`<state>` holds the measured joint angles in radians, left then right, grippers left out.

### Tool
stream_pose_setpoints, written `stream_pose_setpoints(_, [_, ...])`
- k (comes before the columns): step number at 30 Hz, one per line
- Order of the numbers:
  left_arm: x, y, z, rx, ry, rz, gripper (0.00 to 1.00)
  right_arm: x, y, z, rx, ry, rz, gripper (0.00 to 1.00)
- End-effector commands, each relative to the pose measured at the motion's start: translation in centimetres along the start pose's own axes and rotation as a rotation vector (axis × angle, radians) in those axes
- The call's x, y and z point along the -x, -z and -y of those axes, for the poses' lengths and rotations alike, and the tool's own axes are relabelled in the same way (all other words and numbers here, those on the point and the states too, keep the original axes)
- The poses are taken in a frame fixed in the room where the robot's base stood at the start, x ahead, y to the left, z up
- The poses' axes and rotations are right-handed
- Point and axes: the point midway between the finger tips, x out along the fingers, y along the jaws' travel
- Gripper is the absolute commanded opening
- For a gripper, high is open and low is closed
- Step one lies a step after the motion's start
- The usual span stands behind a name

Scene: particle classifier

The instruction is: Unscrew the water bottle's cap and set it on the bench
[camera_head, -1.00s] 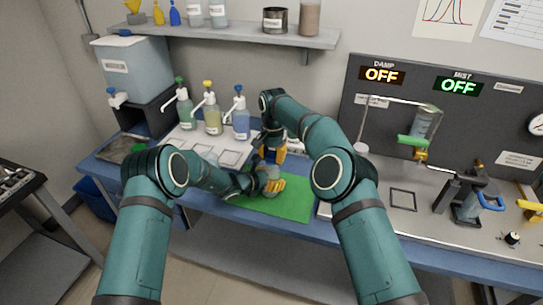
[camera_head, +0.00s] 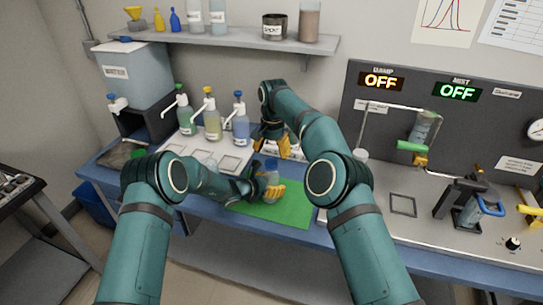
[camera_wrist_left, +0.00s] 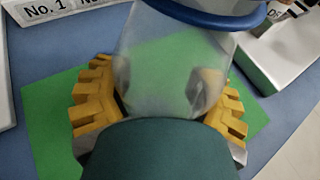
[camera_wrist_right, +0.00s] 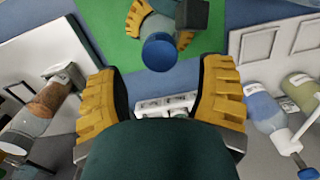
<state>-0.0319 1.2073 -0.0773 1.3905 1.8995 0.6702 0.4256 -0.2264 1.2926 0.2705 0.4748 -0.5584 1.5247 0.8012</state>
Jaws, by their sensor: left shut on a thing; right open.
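The water bottle (camera_head: 272,179) is clear, with a blue cap (camera_head: 271,163) on top. My left gripper (camera_head: 270,191) is shut around its body above the green mat (camera_head: 290,211). The left wrist view shows the clear wall (camera_wrist_left: 165,70) between the yellow fingers, with the blue cap's rim (camera_wrist_left: 200,18) above. My right gripper (camera_head: 272,143) is open and empty, just behind and above the cap. In the right wrist view the cap (camera_wrist_right: 160,52) lies beyond the open fingers, apart from them. Whether the bottle touches the mat is hidden.
Several pump bottles (camera_head: 212,118) and white labelled trays (camera_head: 190,143) stand at the back left of the blue bench. A metal station (camera_head: 470,200) fills the right. A shelf (camera_head: 240,38) hangs above. The front part of the green mat is clear.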

Motion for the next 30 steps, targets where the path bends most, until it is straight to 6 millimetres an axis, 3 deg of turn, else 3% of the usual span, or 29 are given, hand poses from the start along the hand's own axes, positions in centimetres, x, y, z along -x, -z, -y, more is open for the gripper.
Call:
stream_pose_setpoints(17, [0.0,0.1,0.0,0.0,0.0,-0.002,0.0,3.3,0.0,-0.1,-0.289,-0.001,0.004,0.68])
stream_pose_setpoints(30, [0.0,0.1,0.0,0.0,0.0,-0.002,0.0,0.7,0.0,-0.1,-0.293,-0.001,0.006,0.68])
